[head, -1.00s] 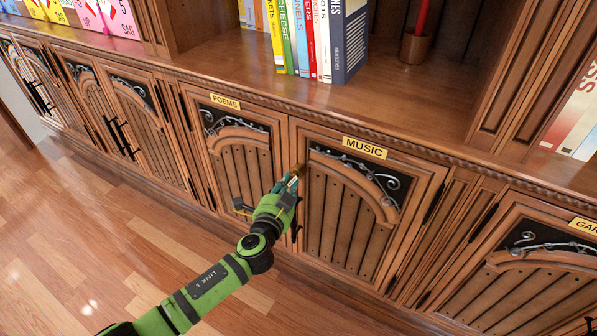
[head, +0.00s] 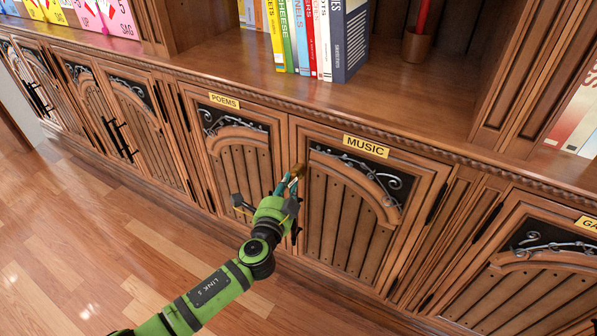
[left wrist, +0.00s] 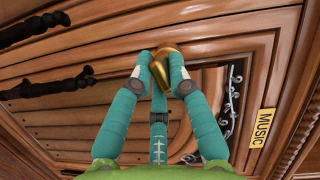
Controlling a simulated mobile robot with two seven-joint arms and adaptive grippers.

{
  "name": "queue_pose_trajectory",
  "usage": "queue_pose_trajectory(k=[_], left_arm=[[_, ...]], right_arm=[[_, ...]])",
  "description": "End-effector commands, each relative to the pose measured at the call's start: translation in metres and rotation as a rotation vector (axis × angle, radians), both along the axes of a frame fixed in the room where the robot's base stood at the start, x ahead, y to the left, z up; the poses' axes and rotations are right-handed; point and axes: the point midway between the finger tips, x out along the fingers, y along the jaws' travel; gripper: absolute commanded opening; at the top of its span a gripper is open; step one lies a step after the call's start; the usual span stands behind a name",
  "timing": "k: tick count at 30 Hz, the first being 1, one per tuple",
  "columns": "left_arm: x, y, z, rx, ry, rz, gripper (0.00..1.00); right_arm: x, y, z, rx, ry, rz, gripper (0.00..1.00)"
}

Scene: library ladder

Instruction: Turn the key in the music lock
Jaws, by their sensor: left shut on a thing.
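The music door (head: 342,218) is a shut wooden cabinet door with a yellow MUSIC label (head: 366,147) above it. The label also shows in the left wrist view (left wrist: 262,127). My left gripper (head: 289,181) is at the upper left edge of this door. In the left wrist view its teal fingers (left wrist: 161,66) are shut on a brass key (left wrist: 166,55). The key's brass also shows just past the fingertips in the head view (head: 299,170). The lock itself is hidden behind the key and fingers, so I cannot tell how far the key is turned. My right gripper is not in view.
The poems door (head: 240,165) is to the left, with its handle (head: 240,204) close to my left gripper. Books (head: 305,38) and a cup (head: 416,46) with a red item stand on the shelf above. The wooden floor (head: 120,240) is clear.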

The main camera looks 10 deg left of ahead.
Motion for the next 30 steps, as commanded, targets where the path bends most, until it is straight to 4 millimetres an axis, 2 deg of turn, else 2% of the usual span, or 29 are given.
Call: queue_pose_trajectory(k=[1, 5, 18, 30], left_arm=[[0.002, 0.007, 0.001, 0.004, -0.001, 0.016, 0.00], [0.002, 0.007, 0.000, 0.022, -0.006, 0.016, 0.00], [0.002, 0.008, 0.000, 0.235, -0.071, 0.017, 0.00], [0.002, 0.008, 0.001, 0.255, -0.076, 0.018, 0.00]], right_arm=[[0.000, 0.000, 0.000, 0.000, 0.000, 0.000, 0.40], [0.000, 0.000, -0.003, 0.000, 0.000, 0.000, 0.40], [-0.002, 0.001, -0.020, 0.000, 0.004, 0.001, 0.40], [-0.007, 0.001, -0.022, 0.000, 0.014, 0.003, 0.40]])
